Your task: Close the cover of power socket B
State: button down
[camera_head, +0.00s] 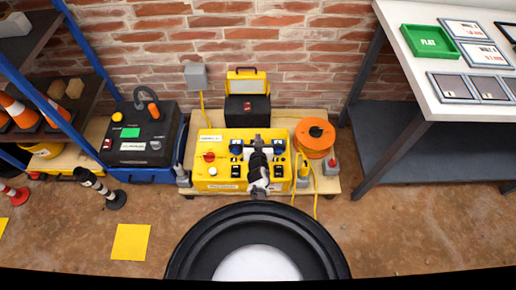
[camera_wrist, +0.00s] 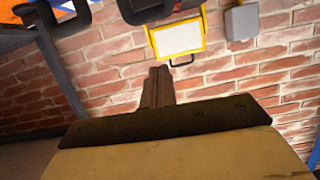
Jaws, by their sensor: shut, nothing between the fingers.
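The yellow power box (camera_head: 214,174) stands on a low wooden platform against the brick wall. Two blue socket parts show on its top, a left one (camera_head: 236,147) and a right one (camera_head: 279,146). I cannot read which is socket B, nor tell whether the covers are open or shut. My gripper (camera_head: 258,138) is over the middle of the box, between the two blue parts, and my arm hides what lies below it. In the wrist view my gripper (camera_wrist: 158,72) is shut and empty, with brick wall beyond. No socket can be made out clearly there.
An orange reel (camera_head: 315,137) is on the right. A grey wall box (camera_head: 195,76) is behind. A black case (camera_head: 142,135) stands left.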

jog(key=shift+b+x, duration=0.3)
jog(key=shift+x, duration=0.85)
jog(key=f+b, duration=0.2)
jog(key=shift+s+a+f, duration=0.1)
jog(key=shift+s+f, duration=0.2)
jog(key=shift+s, duration=0.05)
jog(key=shift+f+b, duration=0.65)
jog(key=shift+b, duration=0.1)
